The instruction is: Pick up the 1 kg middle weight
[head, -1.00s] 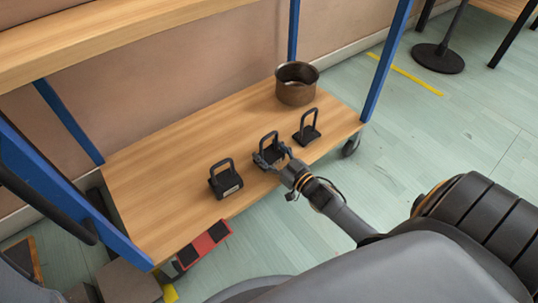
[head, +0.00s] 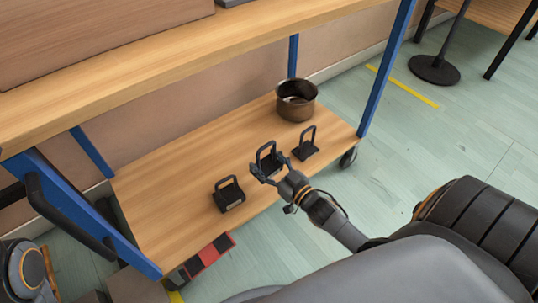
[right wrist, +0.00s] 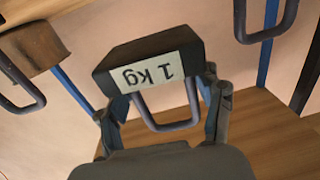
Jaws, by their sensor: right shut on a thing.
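The 1 kg middle weight (head: 268,163) is a dark block with a looped handle. In the right wrist view it (right wrist: 150,65) appears upside down, its white "1 kg" label facing the camera. My right gripper (head: 267,171) is shut on it, with the fingers (right wrist: 165,103) on either side of the handle near the block. The weight appears slightly raised over the lower shelf, though its underside is hidden. My left gripper is not in view.
Similar weights stand to the left (head: 229,195) and right (head: 305,146) on the wooden lower shelf (head: 155,210). A brown metal pot (head: 296,102) stands at the back right. The upper shelf (head: 190,55) overhangs the back. A blue post (head: 384,70) bounds the right end.

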